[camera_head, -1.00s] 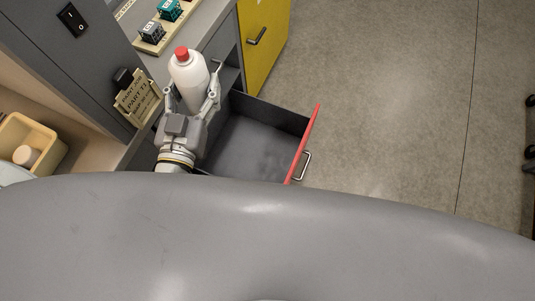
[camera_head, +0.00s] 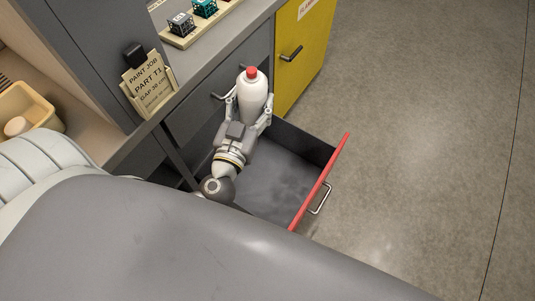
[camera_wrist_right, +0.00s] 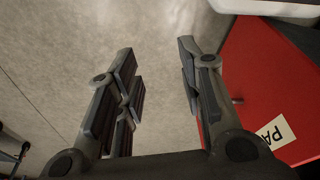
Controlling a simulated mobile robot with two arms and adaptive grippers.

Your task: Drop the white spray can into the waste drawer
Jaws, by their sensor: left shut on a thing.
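The white spray can (camera_head: 253,98) with a red cap is upright in the head view, between the fingers of my left gripper (camera_head: 249,112). My left gripper is shut on it and holds it over the back part of the open waste drawer (camera_head: 285,185). The drawer is dark grey inside, with a red front edge and a metal handle, and its visible floor is bare. In the right wrist view my right gripper (camera_wrist_right: 158,80) is open and empty, above the floor. A red panel with a partly visible label is to its right.
A yellow cabinet (camera_head: 302,50) stands behind the drawer. The grey counter (camera_head: 200,65) carries a rack with small lattice blocks (camera_head: 182,24). A "PAINT JOB PART T1" card (camera_head: 149,84) stands at its left. A beige bin (camera_head: 30,112) is at far left. The floor at right is clear.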

